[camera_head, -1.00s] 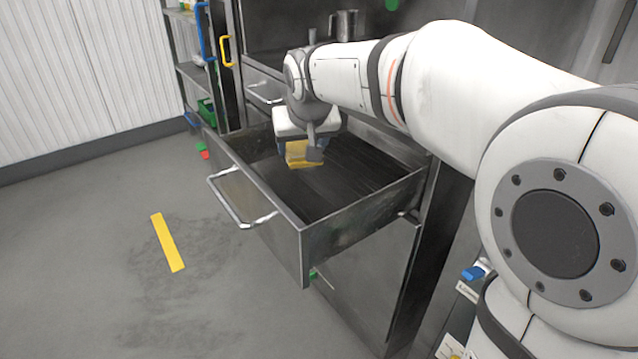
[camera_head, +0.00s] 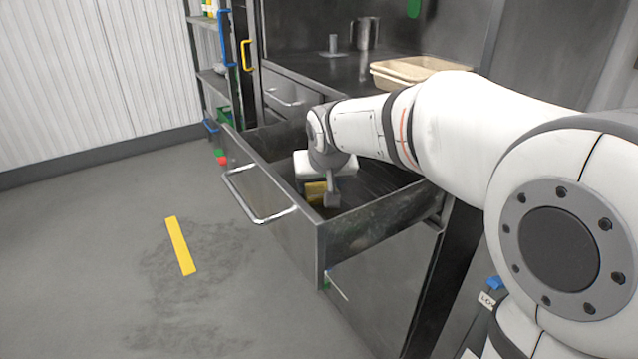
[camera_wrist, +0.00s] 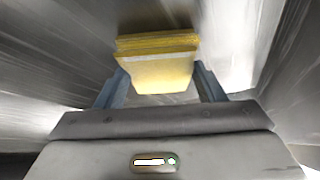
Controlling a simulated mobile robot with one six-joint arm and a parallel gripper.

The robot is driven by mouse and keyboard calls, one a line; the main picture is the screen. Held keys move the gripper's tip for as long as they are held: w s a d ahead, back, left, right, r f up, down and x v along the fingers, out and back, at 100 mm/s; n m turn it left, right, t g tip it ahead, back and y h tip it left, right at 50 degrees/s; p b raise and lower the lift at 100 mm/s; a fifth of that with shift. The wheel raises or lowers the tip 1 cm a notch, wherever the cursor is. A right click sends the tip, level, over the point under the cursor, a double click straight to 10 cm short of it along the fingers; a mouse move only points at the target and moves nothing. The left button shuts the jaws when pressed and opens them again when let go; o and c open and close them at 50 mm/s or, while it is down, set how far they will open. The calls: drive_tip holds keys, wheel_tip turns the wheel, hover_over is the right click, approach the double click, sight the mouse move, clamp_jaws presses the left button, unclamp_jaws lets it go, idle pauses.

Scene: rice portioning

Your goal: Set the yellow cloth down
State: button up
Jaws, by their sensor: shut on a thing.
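The yellow cloth (camera_head: 315,192) is a folded pad held in my gripper (camera_head: 328,198), inside the open metal drawer (camera_head: 312,245). In the wrist view, the cloth (camera_wrist: 156,68) sits between the two blue-grey fingers of my gripper (camera_wrist: 158,88), which is shut on it. The drawer's metal walls surround it. I cannot tell whether the cloth touches the drawer's floor.
The drawer's bar handle (camera_head: 258,210) sticks out over the grey floor. A countertop above holds beige trays (camera_head: 415,70) and a metal jug (camera_head: 366,33). A shelf rack (camera_head: 212,80) stands at the back left. A yellow strip (camera_head: 180,245) marks the open floor.

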drive_tip(key=o, duration=1)
drive_tip(key=shift+s+r+p, duration=0.15)
drive_tip(key=shift+r+p, duration=0.2)
drive_tip(key=shift+r, duration=0.15)
drive_tip(key=p+v, duration=0.4)
drive_tip(key=v, duration=0.7)
drive_tip(key=shift+s, duration=0.15)
drive_tip(key=s+d+r+g+p, duration=0.1)
drive_tip(key=s+d+r+p, duration=0.3)
drive_tip(key=p, duration=0.5)
drive_tip(key=s+d+r+m+g+p, duration=0.1)
drive_tip(key=s+d+r+p, duration=0.4)
drive_tip(key=s+p, duration=0.3)
drive_tip(key=s+d+r+m+g+h+p, duration=0.1)
drive_tip(key=s+d+r+p, duration=0.4)
drive_tip(key=p, duration=0.5)
drive_tip(key=shift+s+d+g, duration=0.4)
drive_tip(key=shift+s+d, duration=0.1)
drive_tip(key=shift+s, duration=0.4)
